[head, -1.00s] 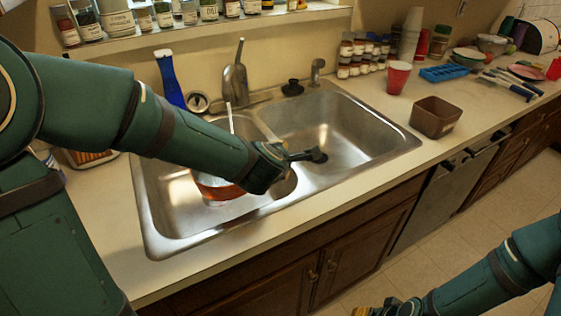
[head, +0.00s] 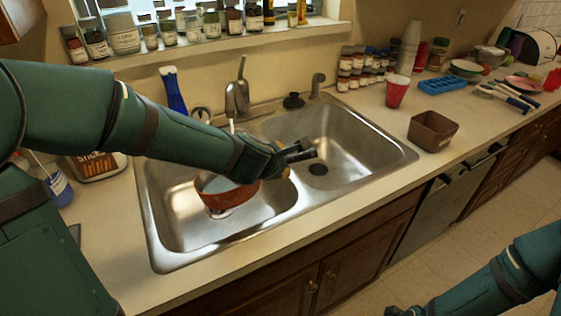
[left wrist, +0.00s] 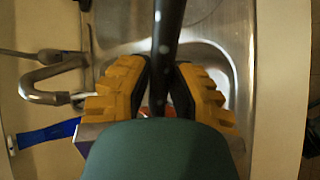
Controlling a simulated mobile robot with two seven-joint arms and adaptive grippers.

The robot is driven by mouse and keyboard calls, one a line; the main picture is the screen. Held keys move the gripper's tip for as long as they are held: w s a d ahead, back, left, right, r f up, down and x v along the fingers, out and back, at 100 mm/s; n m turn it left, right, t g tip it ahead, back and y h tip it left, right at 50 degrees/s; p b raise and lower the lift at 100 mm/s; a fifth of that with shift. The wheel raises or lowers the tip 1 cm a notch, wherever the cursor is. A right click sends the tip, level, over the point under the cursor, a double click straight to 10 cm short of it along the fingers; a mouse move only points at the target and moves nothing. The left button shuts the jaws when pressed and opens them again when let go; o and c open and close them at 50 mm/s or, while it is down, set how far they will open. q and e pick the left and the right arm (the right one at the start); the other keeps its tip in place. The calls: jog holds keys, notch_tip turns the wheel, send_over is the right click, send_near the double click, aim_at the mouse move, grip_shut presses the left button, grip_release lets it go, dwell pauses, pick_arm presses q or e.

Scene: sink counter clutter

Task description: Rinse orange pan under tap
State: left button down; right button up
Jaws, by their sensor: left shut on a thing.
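The orange pan (head: 228,195) hangs in the left basin, below my left forearm, which hides part of it. Its black handle (head: 303,152) sticks out to the right over the divider. My left gripper (head: 280,160) is shut on this handle. In the left wrist view the handle (left wrist: 168,40) runs between the yellow fingers (left wrist: 160,92). The metal tap (head: 237,98) stands behind the sink, and a thin pale stream (head: 231,125) drops from it behind my forearm. Where it lands is hidden. Only a dark bit of my right gripper (head: 403,311) shows at the bottom edge.
The right basin (head: 350,145) is empty, with a dark drain. A blue-handled brush (head: 173,92) stands behind the left basin. A brown container (head: 432,131) and a red cup (head: 397,91) stand right of the sink. Jars line the sill above.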

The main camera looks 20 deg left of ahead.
pick_arm(q)
jog(key=shift+w+a+r+n+h+p, duration=0.1)
jog(key=shift+a+r+n+h+p, duration=0.1)
jog(key=shift+r+p, duration=0.35)
jog(key=shift+w+a+r+n+h+p, duration=0.1)
jog(key=shift+r+h+p, duration=0.1)
jog(key=shift+r+p, duration=0.35)
jog(key=shift+a+r+g+h+p, duration=0.25)
jog(key=shift+r+g+h+p, duration=0.05)
jog(key=shift+r+p, duration=0.35)
jog(key=w+a+r+n+h+p, duration=0.2)
jog(key=a+r+n+h+p, duration=0.1)
jog(key=a+p, duration=0.4)
jog(key=w+a+r+n+g+h+p, duration=0.1)
jog(key=w+a+r+n+h+p, duration=0.1)
jog(key=a+p, duration=0.5)
jog(key=shift+w+a+r+n+g+h+p, duration=0.45)
jog(key=shift+r+h, duration=0.75)
jog(key=shift+h, duration=0.7)
pick_arm(e)
notch_tip(320, 180, up, 20)
jog(key=w, duration=0.1)
jog(key=shift+w+d+t, duration=0.3)
jog(key=shift+w, duration=0.05)
pick_arm(q)
jog(key=shift+s+d, duration=0.15)
jog(key=shift+d, duration=0.1)
pick_arm(e)
jog(key=shift+f, duration=0.1)
